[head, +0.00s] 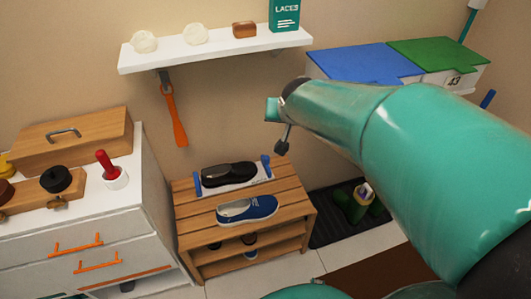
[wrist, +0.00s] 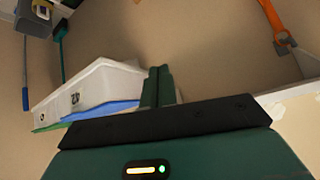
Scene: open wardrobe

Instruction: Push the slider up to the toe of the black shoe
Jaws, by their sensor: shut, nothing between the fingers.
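The black shoe (head: 229,174) lies on a pale measuring board on top of the slatted wooden rack in the head view. A blue upright piece (head: 197,183) stands close to the shoe's left end. Another blue upright piece (head: 266,166) stands at the right end, a small gap from the shoe. I cannot tell for sure which of the two is the slider. My gripper shows in the wrist view as two dark green fingers (wrist: 157,87), shut together and empty. It is raised well away from the shoe and board, and neither shows in the wrist view.
A blue shoe (head: 246,209) lies in front on the rack. A wall shelf (head: 215,49) hangs above, with an orange shoehorn (head: 174,115) below it. A white drawer unit (head: 75,225) stands left. Bins with blue (head: 362,63) and green lids are right. My arm covers the right side.

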